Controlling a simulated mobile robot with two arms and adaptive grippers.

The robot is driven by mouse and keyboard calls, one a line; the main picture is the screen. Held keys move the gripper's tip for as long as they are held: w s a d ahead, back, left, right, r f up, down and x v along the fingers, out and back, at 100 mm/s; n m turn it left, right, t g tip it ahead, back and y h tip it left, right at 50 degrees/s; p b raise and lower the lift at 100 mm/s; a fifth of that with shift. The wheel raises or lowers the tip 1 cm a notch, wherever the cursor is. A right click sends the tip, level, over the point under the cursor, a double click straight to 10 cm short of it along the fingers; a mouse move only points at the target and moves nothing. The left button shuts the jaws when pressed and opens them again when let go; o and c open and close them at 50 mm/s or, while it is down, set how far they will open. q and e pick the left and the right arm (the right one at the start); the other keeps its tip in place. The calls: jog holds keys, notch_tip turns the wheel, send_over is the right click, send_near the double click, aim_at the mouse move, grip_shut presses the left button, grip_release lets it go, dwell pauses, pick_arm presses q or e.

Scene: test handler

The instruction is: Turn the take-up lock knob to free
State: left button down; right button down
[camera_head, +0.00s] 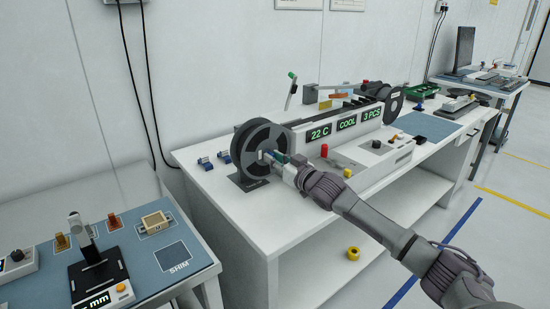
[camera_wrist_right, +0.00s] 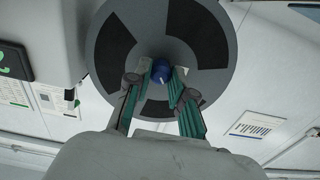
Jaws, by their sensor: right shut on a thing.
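The take-up reel (camera_head: 262,146) is a dark disc standing upright on a black base at the left end of the white machine. In the right wrist view the reel (camera_wrist_right: 120,45) fills the upper middle as a grey disc with dark segments. The blue lock knob (camera_wrist_right: 160,70) sits at its centre. My right gripper (camera_head: 270,156) reaches the reel's hub from the right; in the wrist view its two green-padded fingers (camera_wrist_right: 168,88) are shut on the knob from both sides. The knob is mostly hidden in the head view. My left gripper is not in view.
The machine front carries displays (camera_head: 347,123) reading 22 C, COOL and 3 PCS. A control box (camera_head: 376,144) with a red cylinder beside it stands right of my gripper. Small blue clips (camera_head: 205,163) lie left of the reel. A yellow roll (camera_head: 353,253) lies on the lower shelf.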

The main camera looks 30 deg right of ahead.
jog(key=shift+a+r+n+p, duration=0.15)
jog(key=shift+n+p, duration=0.95)
jog(key=shift+n, duration=6.05)
jog(key=shift+a+r+n+p, duration=0.1)
jog(key=shift+n+p, duration=0.95)
jog(key=shift+n, duration=6.1)
jog(key=shift+f, duration=0.1)
jog(key=c, duration=1.1)
grip_release()
jog(key=shift+o, duration=0.4)
